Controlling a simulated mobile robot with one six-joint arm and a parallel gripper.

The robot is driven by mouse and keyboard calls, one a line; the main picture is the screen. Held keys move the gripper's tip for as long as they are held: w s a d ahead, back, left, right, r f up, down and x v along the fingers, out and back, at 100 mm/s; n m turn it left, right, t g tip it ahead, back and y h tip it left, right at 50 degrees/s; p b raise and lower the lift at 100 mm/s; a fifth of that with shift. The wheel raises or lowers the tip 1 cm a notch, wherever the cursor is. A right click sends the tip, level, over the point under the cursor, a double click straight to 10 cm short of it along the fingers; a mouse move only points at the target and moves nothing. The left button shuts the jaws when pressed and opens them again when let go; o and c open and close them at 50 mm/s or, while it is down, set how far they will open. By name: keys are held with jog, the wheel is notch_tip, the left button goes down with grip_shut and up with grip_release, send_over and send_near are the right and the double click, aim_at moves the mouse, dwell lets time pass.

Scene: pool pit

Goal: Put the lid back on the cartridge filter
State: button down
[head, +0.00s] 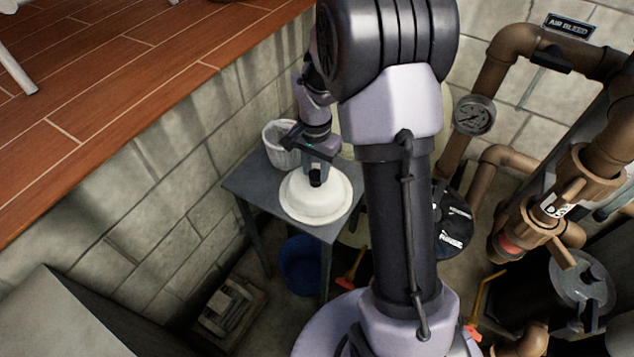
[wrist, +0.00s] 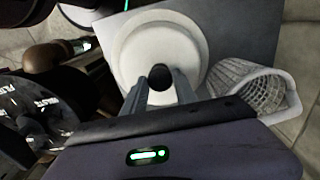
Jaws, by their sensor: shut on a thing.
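The white domed lid (head: 318,202) with a black knob is at the small grey table's top; I cannot tell whether it rests on it or is just above. In the wrist view the lid (wrist: 130,50) is seen from above, with its black knob (wrist: 159,76) between the fingers. My gripper (head: 315,170) points down at the lid and is shut on the knob; its two fingers also show in the wrist view (wrist: 160,84). The cartridge filter is not clearly identifiable; my arm hides much of the area right of the table.
The grey table (head: 262,198) also bears a white basket (head: 281,148) at its back left. A blue bucket (head: 300,266) stands below. A black round thing with white labels (head: 453,222) is right of my arm. Brown pipes (head: 487,85) and a gauge (head: 474,115) crowd the right.

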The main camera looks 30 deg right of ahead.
jog(key=shift+r, duration=0.1)
jog(key=shift+r+p, duration=1.9)
jog(key=shift+r, duration=0.5)
